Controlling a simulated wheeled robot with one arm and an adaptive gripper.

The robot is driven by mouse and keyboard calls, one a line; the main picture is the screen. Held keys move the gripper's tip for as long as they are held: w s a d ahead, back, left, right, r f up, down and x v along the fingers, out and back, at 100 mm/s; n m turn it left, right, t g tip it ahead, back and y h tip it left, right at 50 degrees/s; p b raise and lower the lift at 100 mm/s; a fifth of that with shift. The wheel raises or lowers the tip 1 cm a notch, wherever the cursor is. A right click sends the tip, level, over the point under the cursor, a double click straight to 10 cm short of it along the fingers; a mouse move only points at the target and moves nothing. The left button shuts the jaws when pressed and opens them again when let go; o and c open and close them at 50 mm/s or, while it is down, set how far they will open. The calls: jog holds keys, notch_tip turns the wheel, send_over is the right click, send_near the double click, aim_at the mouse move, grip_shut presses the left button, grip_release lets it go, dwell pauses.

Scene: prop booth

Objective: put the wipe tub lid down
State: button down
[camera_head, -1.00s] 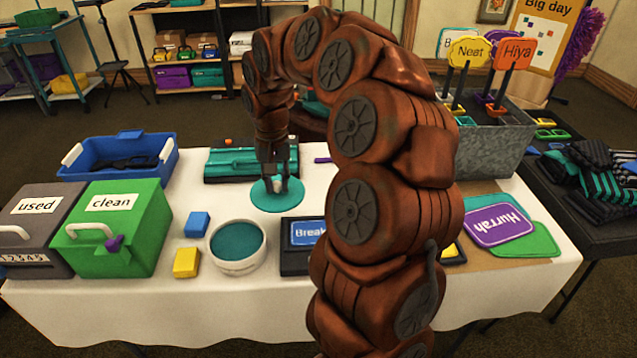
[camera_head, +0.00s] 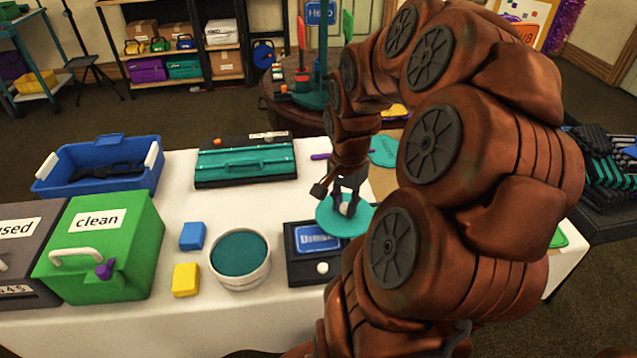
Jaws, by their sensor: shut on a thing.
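The wipe tub lid is a flat teal disc (camera_head: 330,221) with a small pale knob. My gripper (camera_head: 347,205) points down and is shut on the lid's knob. The lid overlaps the far right part of a dark box with a blue label (camera_head: 312,240) in the picture; I cannot tell how high it is above it. The round white wipe tub (camera_head: 240,259) with a teal top surface stands left of that box, without a lid on it.
A blue sponge (camera_head: 192,236) and a yellow sponge (camera_head: 186,279) lie left of the tub. A green "clean" box (camera_head: 135,250) stands further left. A blue tray (camera_head: 75,160) and a teal case (camera_head: 245,160) are behind. White tablecloth (camera_head: 190,200) is bare between them.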

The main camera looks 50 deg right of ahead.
jog(key=w+d+p, duration=0.1)
jog(key=w+d, duration=0.1)
jog(key=w, duration=0.2)
jog(key=w+d+f, duration=0.1)
jog(key=w+d, duration=0.2)
jog(key=w, duration=0.2)
jog(key=w+d+p, duration=0.1)
jog(key=w+d, duration=0.1)
jog(key=w, duration=0.2)
jog(key=shift+w+d+f+p, duration=0.25)
jog(key=shift+w+p, duration=0.05)
jog(key=shift+w, duration=0.1)
jog(key=shift+f+p, duration=0.3)
jog(key=shift+f, duration=1.45)
jog(key=shift+f, duration=0.1)
jog(key=shift+f, duration=0.15)
jog(key=c, duration=1)
grip_release()
